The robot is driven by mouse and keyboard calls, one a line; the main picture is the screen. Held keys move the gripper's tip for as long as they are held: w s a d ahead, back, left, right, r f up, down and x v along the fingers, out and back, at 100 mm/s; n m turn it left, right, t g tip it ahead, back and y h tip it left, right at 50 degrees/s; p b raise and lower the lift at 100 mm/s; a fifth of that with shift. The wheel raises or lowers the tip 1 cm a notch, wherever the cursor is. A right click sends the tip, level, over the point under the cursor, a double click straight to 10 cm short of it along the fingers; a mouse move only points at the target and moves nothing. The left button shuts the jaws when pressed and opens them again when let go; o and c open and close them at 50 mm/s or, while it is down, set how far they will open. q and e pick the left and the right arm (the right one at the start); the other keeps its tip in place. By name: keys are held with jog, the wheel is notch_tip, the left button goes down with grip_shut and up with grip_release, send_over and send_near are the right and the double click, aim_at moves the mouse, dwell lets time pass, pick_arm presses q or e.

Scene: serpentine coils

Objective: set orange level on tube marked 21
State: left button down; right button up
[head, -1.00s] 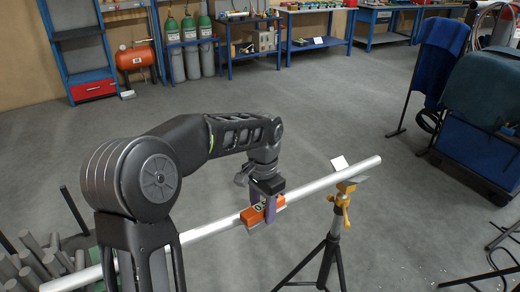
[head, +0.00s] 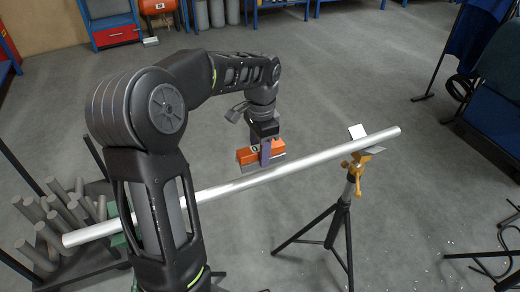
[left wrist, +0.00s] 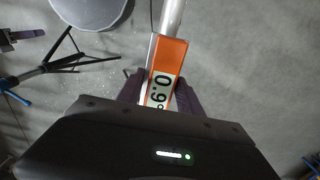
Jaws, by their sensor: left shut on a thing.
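An orange level (head: 246,155) with a grey lower edge and a small display is held in my left gripper (head: 266,153). My left gripper is shut on it, with fingers across its middle. In the head view the level appears just above the long pale tube (head: 320,157), with a thin gap between them. In the left wrist view the level (left wrist: 170,52) shows a reading like 0.9, and the tube (left wrist: 173,14) runs on past its far end. A white tag (head: 357,131) stands by the tube's right end; its number is not readable. My right gripper is out of view.
A tripod stand (head: 355,175) with a yellow head supports the tube near its right end. Several grey tubes (head: 62,215) stand in a rack at the left. Blue screens are at the right. The floor behind the tube is clear.

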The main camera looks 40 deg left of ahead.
aim_at(259, 175)
pick_arm(q)
jog(key=shift+f+b, duration=1.15)
jog(key=shift+f, duration=0.65)
jog(key=shift+s+a, duration=0.1)
jog(key=shift+s, duration=0.05)
jog(key=shift+f, duration=0.2)
jog(key=shift+f+b, duration=0.75)
jog(key=shift+f, duration=0.15)
jog(key=shift+f, duration=0.45)
dwell(0.8)
jog(key=c, duration=0.7)
grip_release()
